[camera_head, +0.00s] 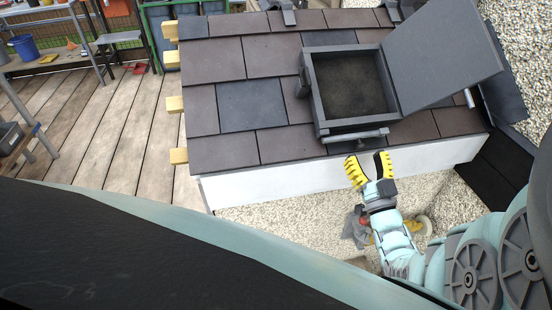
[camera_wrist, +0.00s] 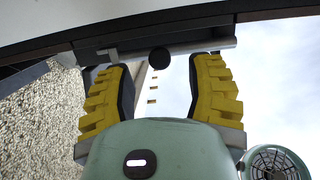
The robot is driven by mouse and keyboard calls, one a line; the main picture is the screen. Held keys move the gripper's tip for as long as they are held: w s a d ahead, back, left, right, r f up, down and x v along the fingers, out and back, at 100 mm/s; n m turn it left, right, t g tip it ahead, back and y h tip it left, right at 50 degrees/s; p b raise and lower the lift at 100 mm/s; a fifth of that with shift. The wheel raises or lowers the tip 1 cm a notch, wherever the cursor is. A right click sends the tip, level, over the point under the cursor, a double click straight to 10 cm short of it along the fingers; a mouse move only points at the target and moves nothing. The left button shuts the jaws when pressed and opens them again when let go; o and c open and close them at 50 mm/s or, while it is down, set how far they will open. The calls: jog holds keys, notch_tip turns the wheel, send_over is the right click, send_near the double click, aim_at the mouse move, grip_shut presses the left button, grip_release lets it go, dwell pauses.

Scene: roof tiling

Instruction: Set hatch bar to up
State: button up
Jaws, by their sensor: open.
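The hatch (camera_head: 313,92) is a dark grey frame on the tiled roof, with its lid (camera_head: 440,60) swung open to the right. The hatch bar (camera_head: 355,136) is a light grey bar along the frame's near side. It also crosses the top of the wrist view (camera_wrist: 205,47), with a dark round piece (camera_wrist: 159,60) just below it. My gripper (camera_head: 369,158) has yellow padded fingers and is open and empty, just below the bar in the head view. In the wrist view the spread fingers (camera_wrist: 162,72) reach close to the bar; whether they touch it I cannot tell.
Brown and dark roof tiles (camera_head: 215,60) surround the hatch, above a white wall (camera_head: 270,184). Yellowish batten ends (camera_head: 176,105) stick out at the roof's left edge. Gravel (camera_head: 290,220) lies below the wall. Wooden decking (camera_head: 100,125) is clear at left, beside a workbench with a blue bucket (camera_head: 25,47).

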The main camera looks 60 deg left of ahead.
aim_at(362, 149)
jog(key=shift+x, duration=1.9)
jog(key=shift+o, duration=0.3)
